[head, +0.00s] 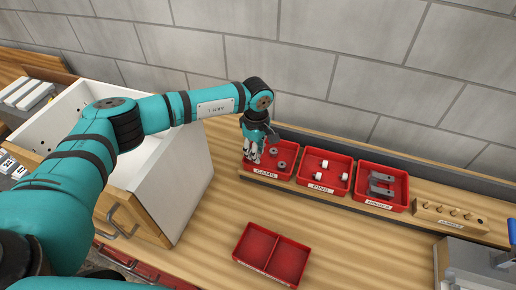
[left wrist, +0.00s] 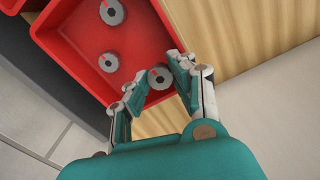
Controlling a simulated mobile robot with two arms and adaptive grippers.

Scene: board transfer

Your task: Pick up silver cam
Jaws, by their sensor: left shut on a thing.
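The red bin labelled cams (head: 290,177) stands at the left of a row of bins by the wall. My left gripper (head: 251,157) reaches down into its left side. In the left wrist view, the gripper (left wrist: 157,72) is shut on a silver cam (left wrist: 160,78), a round grey disc with a dark centre, near the bin's edge. Two similar cams, one (left wrist: 108,62) near the bin's middle and one (left wrist: 111,12) farther off, lie loose in the bin. In the head view the held cam is hidden by the fingers. My right gripper is not in view.
A pins bin (head: 311,187) and a bin of grey brackets (head: 366,202) stand to the right, then a wooden block with pegs (head: 437,217). An empty two-part red tray (head: 270,276) lies in front. A large open white drawer box (head: 180,190) stands at left.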

